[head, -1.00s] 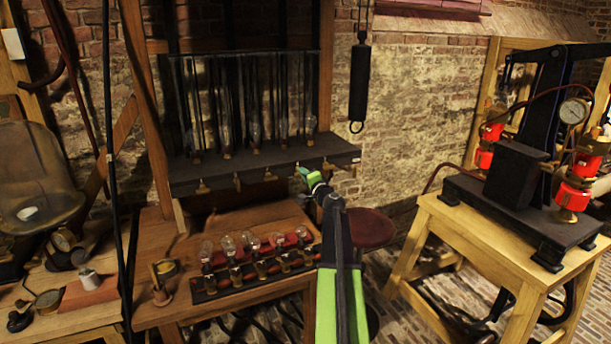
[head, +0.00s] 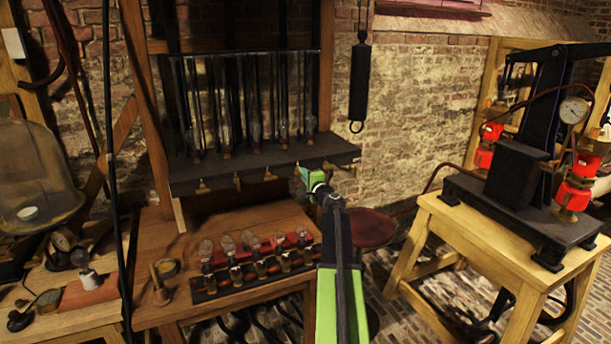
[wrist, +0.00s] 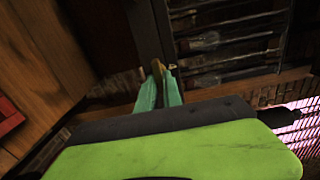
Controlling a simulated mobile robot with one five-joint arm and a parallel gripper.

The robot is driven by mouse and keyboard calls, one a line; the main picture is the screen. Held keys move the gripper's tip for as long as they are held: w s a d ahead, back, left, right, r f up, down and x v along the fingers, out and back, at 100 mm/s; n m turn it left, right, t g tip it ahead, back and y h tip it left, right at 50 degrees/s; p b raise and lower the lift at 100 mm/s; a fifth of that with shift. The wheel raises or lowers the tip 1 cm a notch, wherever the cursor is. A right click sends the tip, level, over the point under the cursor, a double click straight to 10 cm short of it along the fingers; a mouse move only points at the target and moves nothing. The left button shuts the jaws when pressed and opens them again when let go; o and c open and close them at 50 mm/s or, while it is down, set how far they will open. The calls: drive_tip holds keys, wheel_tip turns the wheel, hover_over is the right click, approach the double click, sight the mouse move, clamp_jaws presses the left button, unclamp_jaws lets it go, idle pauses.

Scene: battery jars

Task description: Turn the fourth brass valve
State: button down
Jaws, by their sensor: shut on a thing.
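A row of brass valves hangs along the front edge of a dark shelf (head: 220,176) under the glass tubes. The first valve (head: 203,187), second valve (head: 237,182) and third valve (head: 269,175) show to the left of my gripper (head: 301,172). The fourth brass valve (wrist: 158,69) shows between my teal fingers in the wrist view, and my gripper (wrist: 159,76) is shut on it. In the head view the fingers mostly hide this valve. A further valve (head: 330,165) sits to the right.
A wooden bench (head: 225,225) below carries a rack of small bulbs (head: 255,268). A dark cylinder (head: 359,85) hangs to the right of the shelf. A stool (head: 372,228) stands behind my arm. A yellow wooden stand (head: 460,220) with a machine is at the right.

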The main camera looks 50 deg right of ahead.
drive_tip(key=shift+s, duration=0.1)
drive_tip(key=c, duration=1.5)
unclamp_jaws()
drive_tip(key=shift+c, duration=0.2)
drive_tip(key=shift+o, duration=0.2)
drive_tip(key=v, duration=1.7)
drive_tip(key=shift+s, duration=0.2)
drive_tip(key=shift+f, duration=0.1)
